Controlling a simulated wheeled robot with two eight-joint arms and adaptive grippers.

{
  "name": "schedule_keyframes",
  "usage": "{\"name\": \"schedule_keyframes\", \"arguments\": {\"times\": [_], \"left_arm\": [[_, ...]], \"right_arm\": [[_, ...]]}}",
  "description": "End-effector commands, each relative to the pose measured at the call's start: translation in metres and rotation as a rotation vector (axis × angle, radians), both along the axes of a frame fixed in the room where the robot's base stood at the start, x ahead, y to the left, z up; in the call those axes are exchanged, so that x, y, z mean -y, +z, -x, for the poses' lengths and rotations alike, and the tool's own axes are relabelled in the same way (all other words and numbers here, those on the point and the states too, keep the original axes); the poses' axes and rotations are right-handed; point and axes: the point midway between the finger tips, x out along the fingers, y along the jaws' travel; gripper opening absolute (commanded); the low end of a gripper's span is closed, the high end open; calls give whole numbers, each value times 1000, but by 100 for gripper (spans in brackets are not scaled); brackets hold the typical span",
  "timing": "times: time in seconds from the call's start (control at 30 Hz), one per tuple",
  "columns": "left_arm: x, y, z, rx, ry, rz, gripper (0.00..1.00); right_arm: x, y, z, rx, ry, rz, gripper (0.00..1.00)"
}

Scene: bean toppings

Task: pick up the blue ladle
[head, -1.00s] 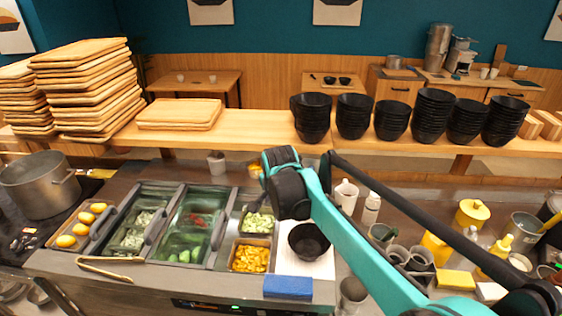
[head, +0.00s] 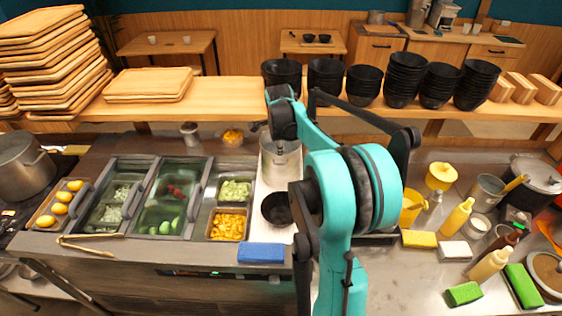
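I cannot make out a blue ladle in the head view. The only plainly blue thing is a flat blue block (head: 261,253) at the counter's front edge. My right arm, teal and black, rises through the middle and bends toward the back of the counter. A small dark part (head: 257,127) juts left at its far end, and I cannot tell whether its fingers are open. A metal container (head: 281,158) stands partly behind the arm. My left gripper is not in view.
Topping trays (head: 163,196) stand at the left, with a black bowl (head: 277,208) beside my arm. Stacked black bowls (head: 404,78) line the shelf. Bottles (head: 457,218), sponges and a lidded pot (head: 535,182) crowd the right. Some counter is bare at the front right.

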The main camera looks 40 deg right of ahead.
Motion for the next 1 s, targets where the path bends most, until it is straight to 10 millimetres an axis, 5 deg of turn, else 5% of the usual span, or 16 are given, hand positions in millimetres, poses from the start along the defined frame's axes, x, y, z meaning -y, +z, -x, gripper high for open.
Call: {"name": "schedule_keyframes", "arguments": {"times": [0.13,0.37,0.53,0.57,1.0], "left_arm": [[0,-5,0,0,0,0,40],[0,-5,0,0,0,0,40],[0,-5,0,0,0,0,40],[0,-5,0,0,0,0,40],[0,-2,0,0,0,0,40]], "right_arm": [[5,-22,-7,0,0,0,41],[6,-25,-8,0,1,0,41],[6,-25,-8,0,1,0,2],[6,-25,-8,0,1,0,0],[6,-12,-8,0,1,0,0]]}}
